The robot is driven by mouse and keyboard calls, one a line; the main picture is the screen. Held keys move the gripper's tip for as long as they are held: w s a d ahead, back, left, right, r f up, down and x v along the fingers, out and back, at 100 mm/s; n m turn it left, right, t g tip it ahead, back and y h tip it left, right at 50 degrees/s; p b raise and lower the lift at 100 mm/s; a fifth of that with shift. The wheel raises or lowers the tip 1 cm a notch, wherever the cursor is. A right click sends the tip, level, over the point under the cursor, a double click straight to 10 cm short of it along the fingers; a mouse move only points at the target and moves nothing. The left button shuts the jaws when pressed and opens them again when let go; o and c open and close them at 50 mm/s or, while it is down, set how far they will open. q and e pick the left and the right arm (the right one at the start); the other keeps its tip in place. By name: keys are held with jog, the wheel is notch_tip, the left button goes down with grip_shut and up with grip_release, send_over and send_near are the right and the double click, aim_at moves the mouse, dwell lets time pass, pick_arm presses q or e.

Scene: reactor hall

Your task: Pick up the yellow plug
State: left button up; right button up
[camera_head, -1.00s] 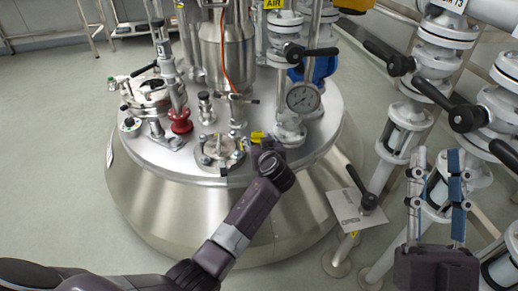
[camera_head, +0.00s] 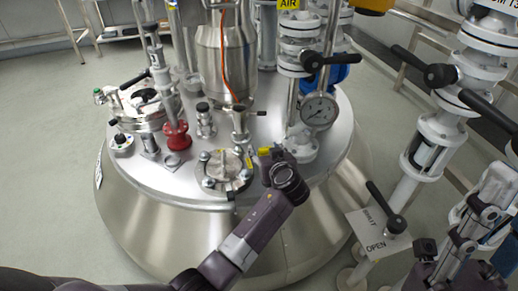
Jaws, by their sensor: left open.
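A small yellow piece, likely the yellow plug (camera_head: 264,151), shows on the steel vessel lid at the tip of my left gripper (camera_head: 262,163). The gripper hides much of it. My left gripper is open at the plug, and its arm comes up from the lower left. I cannot tell whether its fingers touch the plug. My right gripper (camera_head: 480,225) is at the lower right, away from the lid and partly cut off by the frame edge. Its finger gap is not clear from this angle.
The lid (camera_head: 180,184) carries a round clamped port (camera_head: 225,168), a red fitting (camera_head: 177,136), a pressure gauge (camera_head: 319,111) and a central steel column (camera_head: 222,70). White valves with black handles (camera_head: 438,75) stand at the right. A sign reading OPEN (camera_head: 376,235) hangs lower right.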

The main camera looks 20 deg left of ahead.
pick_arm(q)
jog(key=shift+w+f, duration=0.1)
jog(key=shift+w, duration=0.1)
jog(key=shift+c, duration=0.7)
jog(key=c, duration=1.1)
